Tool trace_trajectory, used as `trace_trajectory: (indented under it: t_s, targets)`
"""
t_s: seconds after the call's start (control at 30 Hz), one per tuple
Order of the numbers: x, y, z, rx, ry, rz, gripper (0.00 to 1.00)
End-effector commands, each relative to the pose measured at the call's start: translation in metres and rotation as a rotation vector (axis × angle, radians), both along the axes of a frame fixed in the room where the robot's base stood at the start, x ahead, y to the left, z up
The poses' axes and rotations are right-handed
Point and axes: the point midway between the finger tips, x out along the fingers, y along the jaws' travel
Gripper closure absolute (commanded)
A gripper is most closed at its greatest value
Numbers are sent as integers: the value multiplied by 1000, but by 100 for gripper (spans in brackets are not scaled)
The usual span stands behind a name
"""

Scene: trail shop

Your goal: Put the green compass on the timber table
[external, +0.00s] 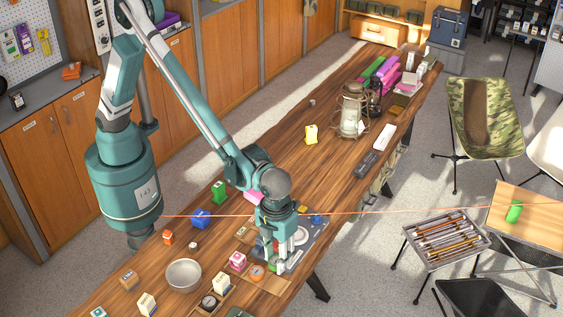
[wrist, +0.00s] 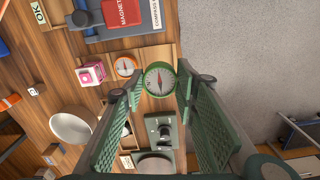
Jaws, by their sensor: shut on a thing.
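The green compass (wrist: 160,79), with a white dial and a red needle, is between the fingertips of my gripper (wrist: 158,87) in the wrist view. The fingers are shut on its sides. In the external view my gripper (external: 276,258) points down near the front edge of the long wooden table (external: 300,185), and its fingers mostly hide the compass. A smaller wood-topped table (external: 535,222) stands at the far right, with a green object (external: 514,211) on it. I cannot tell from the pictures which one is called the timber table.
An orange compass (wrist: 125,66) and a pink-and-white box (wrist: 92,73) are close beside my gripper. A metal bowl (external: 184,275) and several small boxes lie to the left. A lantern (external: 352,112) stands farther back. A rack of rods (external: 446,238) stands before the smaller table.

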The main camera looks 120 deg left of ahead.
Motion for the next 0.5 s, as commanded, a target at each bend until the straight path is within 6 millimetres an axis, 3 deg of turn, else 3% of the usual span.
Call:
trace_trajectory:
  t_s: [0.27,0.5]
  targets:
    - [-1,35,0,0,0,67,83]
    - [-7,97,0,0,0,192,83]
